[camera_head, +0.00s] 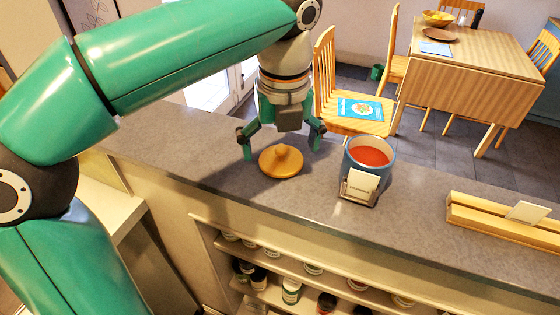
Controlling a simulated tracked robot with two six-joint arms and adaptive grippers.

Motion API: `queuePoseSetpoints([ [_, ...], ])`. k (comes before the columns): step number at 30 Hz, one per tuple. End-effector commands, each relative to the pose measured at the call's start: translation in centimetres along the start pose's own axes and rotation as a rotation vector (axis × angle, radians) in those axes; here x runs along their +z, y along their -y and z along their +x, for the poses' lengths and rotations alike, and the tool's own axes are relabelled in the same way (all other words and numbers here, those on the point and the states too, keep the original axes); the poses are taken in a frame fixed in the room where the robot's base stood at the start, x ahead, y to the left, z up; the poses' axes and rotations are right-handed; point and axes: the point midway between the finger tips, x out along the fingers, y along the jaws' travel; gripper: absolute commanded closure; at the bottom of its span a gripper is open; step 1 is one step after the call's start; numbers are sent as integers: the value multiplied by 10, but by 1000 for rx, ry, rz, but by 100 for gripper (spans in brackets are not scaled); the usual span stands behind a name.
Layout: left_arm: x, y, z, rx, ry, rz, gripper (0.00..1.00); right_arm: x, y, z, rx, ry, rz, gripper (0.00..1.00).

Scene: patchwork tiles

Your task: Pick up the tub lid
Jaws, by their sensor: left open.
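The tub lid (281,162) is a round wooden-looking disc with a knob on top. It lies flat on the grey counter. My left gripper (281,142) points down over the lid. Its green fingers are spread wide, one to each side of the lid and a little behind it, with nothing held between them. Whether the fingertips touch the counter is hard to tell. A blue tub (371,157) with red contents stands open to the right of the lid. My right gripper does not show.
A small card holder (359,187) stands in front of the tub. A wooden rack (500,217) with a card lies on the counter at the right. The grey counter (215,148) is clear left of the lid. Shelves (290,267) with jars sit below; a dining table (465,68) stands behind.

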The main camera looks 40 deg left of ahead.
Motion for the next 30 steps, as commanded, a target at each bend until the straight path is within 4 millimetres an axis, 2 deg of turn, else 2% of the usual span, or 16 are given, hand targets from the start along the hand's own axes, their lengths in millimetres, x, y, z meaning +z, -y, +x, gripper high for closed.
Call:
queuePoseSetpoints([
  [3,0,0,8,0,0,0,0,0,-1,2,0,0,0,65],
  [9,0,0,8,-1,0,0,0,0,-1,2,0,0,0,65],
  [11,0,0,8,-1,0,0,8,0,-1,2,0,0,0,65],
  [19,0,0,8,-1,0,0,53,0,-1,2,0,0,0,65],
  [25,-1,1,9,1,-2,2,71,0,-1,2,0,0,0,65],
  [30,-1,1,11,4,-5,3,76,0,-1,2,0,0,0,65],
])
